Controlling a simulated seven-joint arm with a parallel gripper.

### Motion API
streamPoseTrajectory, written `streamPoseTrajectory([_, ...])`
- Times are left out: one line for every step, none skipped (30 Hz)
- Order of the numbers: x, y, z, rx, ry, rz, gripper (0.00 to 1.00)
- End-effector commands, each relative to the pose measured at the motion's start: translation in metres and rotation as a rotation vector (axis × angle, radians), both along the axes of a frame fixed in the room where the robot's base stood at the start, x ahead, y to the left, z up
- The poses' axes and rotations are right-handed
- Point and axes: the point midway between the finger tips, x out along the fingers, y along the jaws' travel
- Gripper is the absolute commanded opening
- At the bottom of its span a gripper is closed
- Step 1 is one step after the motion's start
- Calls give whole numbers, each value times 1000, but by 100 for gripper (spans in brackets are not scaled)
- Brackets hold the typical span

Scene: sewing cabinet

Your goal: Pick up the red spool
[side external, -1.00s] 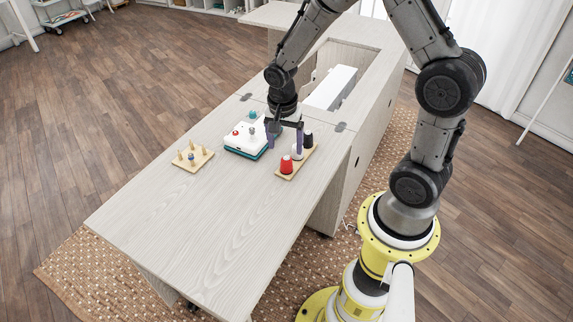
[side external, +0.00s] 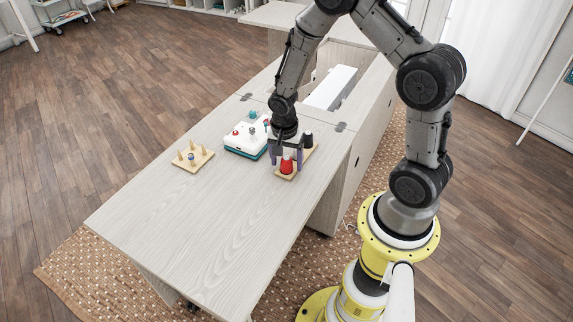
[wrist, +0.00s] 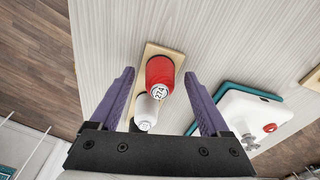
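The red spool (side external: 287,165) stands upright on the near end of a small wooden board (side external: 281,174) on the table. In the wrist view the red spool (wrist: 160,74) shows its labelled top, with a white spool (wrist: 147,110) just below it in the picture. My gripper (side external: 287,163) is open, with its purple fingers pointing down around the board near the red spool. In the wrist view my gripper (wrist: 159,75) has one finger on each side. The red spool lies between them toward the tips, with gaps on both sides.
A dark spool (side external: 308,139) stands at the board's far end. A white and teal box (side external: 247,139) with coloured knobs is to the left, also in the wrist view (wrist: 247,110). A pegged wooden board (side external: 193,158) lies further left. The near table top is clear.

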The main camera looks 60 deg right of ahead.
Motion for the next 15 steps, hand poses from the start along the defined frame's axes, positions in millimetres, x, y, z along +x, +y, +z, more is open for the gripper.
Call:
streamPoseTrajectory([0,0,0,0,0,0,69])
streamPoseTrajectory([0,0,0,0,0,0,64])
streamPoseTrajectory([0,0,0,0,0,0,57])
streamPoseTrajectory([0,0,0,0,0,0,51])
streamPoseTrajectory([0,0,0,0,0,0,46])
streamPoseTrajectory([0,0,0,0,0,0,39])
streamPoseTrajectory([0,0,0,0,0,0,33])
streamPoseTrajectory([0,0,0,0,0,0,28])
streamPoseTrajectory([0,0,0,0,0,0,21])
streamPoseTrajectory([0,0,0,0,0,0,15])
streamPoseTrajectory([0,0,0,0,0,0,10])
streamPoseTrajectory([0,0,0,0,0,0,3])
streamPoseTrajectory([0,0,0,0,0,0,0])
streamPoseTrajectory([0,0,0,0,0,0,0])
streamPoseTrajectory([0,0,0,0,0,0,0])
